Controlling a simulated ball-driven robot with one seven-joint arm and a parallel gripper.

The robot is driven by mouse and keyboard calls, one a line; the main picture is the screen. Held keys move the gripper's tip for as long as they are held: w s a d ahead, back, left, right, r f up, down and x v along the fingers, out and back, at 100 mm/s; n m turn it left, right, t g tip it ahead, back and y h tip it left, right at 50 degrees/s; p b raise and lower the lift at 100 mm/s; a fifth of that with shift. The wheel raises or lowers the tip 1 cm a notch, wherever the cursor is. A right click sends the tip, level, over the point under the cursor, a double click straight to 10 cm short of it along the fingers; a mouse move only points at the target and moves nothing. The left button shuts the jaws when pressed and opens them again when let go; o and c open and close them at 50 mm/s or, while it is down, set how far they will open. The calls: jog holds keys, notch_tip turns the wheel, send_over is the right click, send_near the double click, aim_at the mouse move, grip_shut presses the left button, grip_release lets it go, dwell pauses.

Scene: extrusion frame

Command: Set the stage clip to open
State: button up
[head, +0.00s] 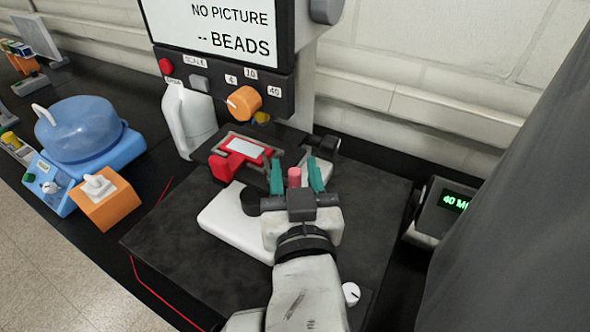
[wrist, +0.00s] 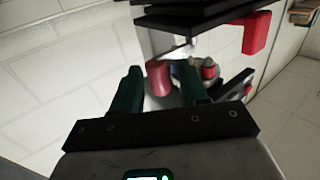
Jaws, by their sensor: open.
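My gripper (head: 296,172) is over the right part of the microscope-like device's dark stage, its two teal fingers spread open. A pink-red cylindrical knob (head: 294,177) shows between the fingers; I cannot tell whether either finger touches it. In the wrist view the same knob (wrist: 158,78) lies between the fingertips of my gripper (wrist: 158,80), nearer the left one. A red holder (head: 225,165) with a white plate (head: 246,150) sits on the stage, left of my gripper. A red block (wrist: 257,33) shows at upper right in the wrist view. Which part is the stage clip is not clear.
The screen (head: 225,22) and control panel with an orange knob (head: 244,103) stand behind the stage. A white jug (head: 188,120), an orange switch box (head: 107,200) and a blue lidded device (head: 80,130) are at left. A display box (head: 440,212) is at right.

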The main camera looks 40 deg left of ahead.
grip_shut()
dwell(0.3)
jog(key=shift+s+f+t+b, duration=0.15)
jog(key=shift+t+b, duration=0.15)
jog(key=shift+b, duration=0.3)
jog(key=shift+s+f+m+t+h+b, duration=0.15)
jog(key=shift+m+t+h+b, duration=0.25)
jog(key=shift+m+h+b, duration=0.3)
jog(key=m+t+h+b, duration=0.1)
jog(key=m+h+b, duration=0.1)
jog(key=h+b, duration=0.1)
jog(key=s+m+t+h+b, duration=0.1)
jog(key=m+h+b, duration=0.1)
jog(key=h+b, duration=0.1)
jog(key=s+m+t+h+b, duration=0.1)
jog(key=m+t+h+b, duration=0.1)
jog(key=h+b, duration=0.1)
jog(key=shift+s+a+m, duration=0.2)
jog(key=shift+m, duration=0.1)
jog(key=shift+s+a+r+m+h+b, duration=0.1)
jog(key=shift+s+a+m+h+b, duration=0.1)
jog(key=shift+m+h+b, duration=0.65)
jog(key=shift+s+a+r+m+h+b, duration=0.15)
jog(key=shift+m+h, duration=0.25)
jog(key=shift+h, duration=0.95)
jog(key=shift+s+a+m+h+b, duration=0.1)
jog(key=shift+s+m+h+b, duration=0.15)
jog(key=shift+m+h+b, duration=0.6)
jog(key=shift+h, duration=0.55)
